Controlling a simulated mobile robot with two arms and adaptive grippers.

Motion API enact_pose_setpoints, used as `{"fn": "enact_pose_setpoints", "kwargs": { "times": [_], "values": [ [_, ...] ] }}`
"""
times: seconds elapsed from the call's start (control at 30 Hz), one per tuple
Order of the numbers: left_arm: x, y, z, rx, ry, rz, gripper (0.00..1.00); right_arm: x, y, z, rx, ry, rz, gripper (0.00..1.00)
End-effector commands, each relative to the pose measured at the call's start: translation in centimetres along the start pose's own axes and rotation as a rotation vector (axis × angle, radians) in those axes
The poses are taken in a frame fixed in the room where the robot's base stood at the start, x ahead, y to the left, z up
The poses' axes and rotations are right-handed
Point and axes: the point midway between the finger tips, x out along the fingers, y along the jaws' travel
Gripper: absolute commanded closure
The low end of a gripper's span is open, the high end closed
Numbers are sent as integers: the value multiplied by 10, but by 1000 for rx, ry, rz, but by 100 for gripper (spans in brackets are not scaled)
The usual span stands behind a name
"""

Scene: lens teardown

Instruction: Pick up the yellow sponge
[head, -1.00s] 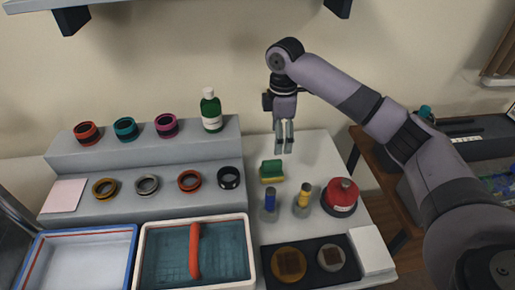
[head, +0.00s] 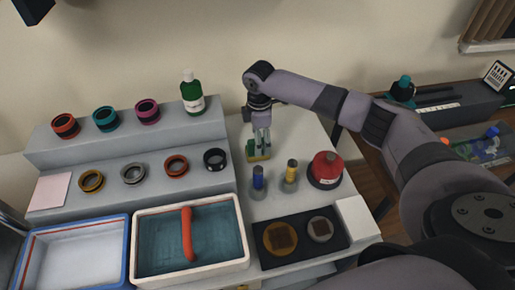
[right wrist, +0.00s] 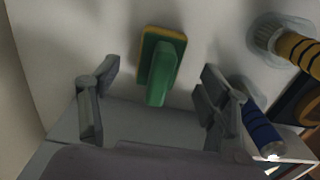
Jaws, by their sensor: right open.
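The yellow sponge (head: 258,157) lies on the white table behind the blue and yellow-capped tools, with a green part on top. In the right wrist view the sponge (right wrist: 147,46) shows a yellow edge around a green body with a raised green grip. My right gripper (head: 261,142) points down just above the sponge and partly covers it. In the right wrist view its two fingers (right wrist: 155,95) stand wide apart, with the green grip between and beyond them. Nothing is held. My left gripper is not in view.
A blue-handled tool (head: 258,180) and a yellow-handled tool (head: 290,173) stand upright in front of the sponge. A red round container (head: 325,168) is to the right. A stepped grey shelf (head: 130,150) with several rings and a green bottle (head: 192,92) is left.

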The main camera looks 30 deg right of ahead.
Motion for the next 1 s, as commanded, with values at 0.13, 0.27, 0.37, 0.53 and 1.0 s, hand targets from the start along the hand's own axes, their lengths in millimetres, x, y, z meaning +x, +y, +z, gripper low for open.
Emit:
{"fn": "enact_pose_setpoints", "kwargs": {
  "times": [0.13, 0.27, 0.37, 0.53, 1.0],
  "values": [
    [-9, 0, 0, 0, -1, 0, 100, 19, -2, -4, -2, -2, -5, 30],
    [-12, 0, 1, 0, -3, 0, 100, 39, -2, -5, 0, -2, -4, 30],
    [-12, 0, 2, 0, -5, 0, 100, 48, -2, -4, 0, -1, -3, 30],
    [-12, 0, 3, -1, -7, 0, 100, 50, -1, -4, 0, -1, -2, 30],
    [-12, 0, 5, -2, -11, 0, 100, 50, -1, -4, 0, -1, -2, 55]
  ]
}}
